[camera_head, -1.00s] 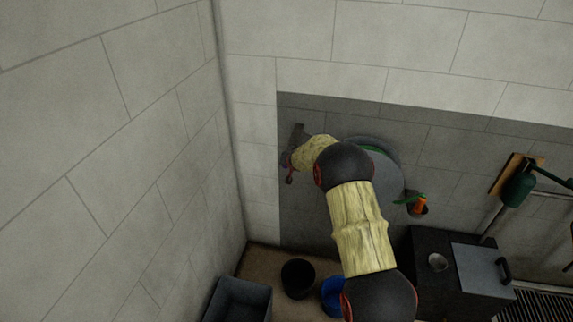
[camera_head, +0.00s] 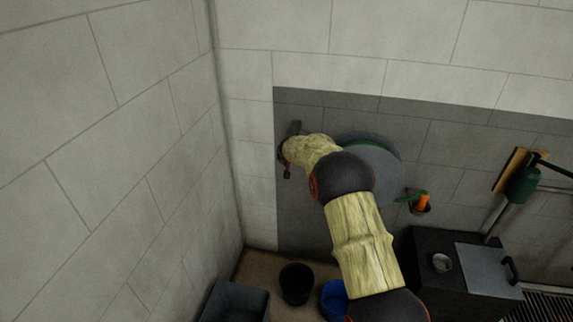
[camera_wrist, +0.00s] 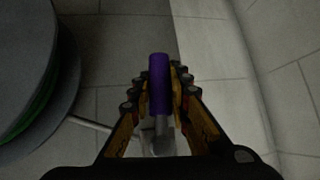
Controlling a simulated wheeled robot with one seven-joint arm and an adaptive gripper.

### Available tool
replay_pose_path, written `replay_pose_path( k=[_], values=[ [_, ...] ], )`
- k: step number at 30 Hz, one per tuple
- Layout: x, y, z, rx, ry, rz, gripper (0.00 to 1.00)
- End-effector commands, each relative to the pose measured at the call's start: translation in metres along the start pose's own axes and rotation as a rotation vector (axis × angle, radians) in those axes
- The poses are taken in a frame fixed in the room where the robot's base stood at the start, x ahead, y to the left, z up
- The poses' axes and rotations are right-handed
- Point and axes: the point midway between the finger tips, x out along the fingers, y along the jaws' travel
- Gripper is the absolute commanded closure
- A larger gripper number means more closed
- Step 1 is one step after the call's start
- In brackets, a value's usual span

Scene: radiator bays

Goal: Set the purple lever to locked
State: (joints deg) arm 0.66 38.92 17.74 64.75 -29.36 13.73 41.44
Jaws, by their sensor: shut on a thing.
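The purple lever (camera_wrist: 159,84) shows in the wrist view as a purple grip on a grey metal shaft. My gripper (camera_wrist: 161,90) has its two orange and black fingers on either side of the purple grip and is shut on it. In the head view my gripper (camera_head: 286,158) is at the dark wall panel, near the left corner. The lever itself is hidden there behind my arm and gripper. Its lock position cannot be read from these views.
A round grey disc with a green rim (camera_head: 375,165) is on the wall right of my gripper. An orange and green valve (camera_head: 421,202) is farther right. A black bucket (camera_head: 297,284), a blue bucket (camera_head: 335,298) and a grey bin (camera_head: 236,302) stand below. The left wall (camera_head: 110,150) is close.

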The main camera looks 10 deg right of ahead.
Motion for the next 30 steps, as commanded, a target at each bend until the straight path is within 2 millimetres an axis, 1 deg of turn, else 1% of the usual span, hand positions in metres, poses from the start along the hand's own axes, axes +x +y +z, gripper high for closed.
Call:
replay_pose_path(
  k=[21, 22, 30],
  values=[
    [-0.0009, 0.0009, -0.0012, -0.024, -0.004, 0.020, 1.00],
    [-0.0009, 0.0009, -0.0012, -0.024, -0.004, 0.020, 0.80],
    [-0.0006, 0.0016, -0.0004, -0.023, -0.005, 0.021, 0.65]
  ],
)
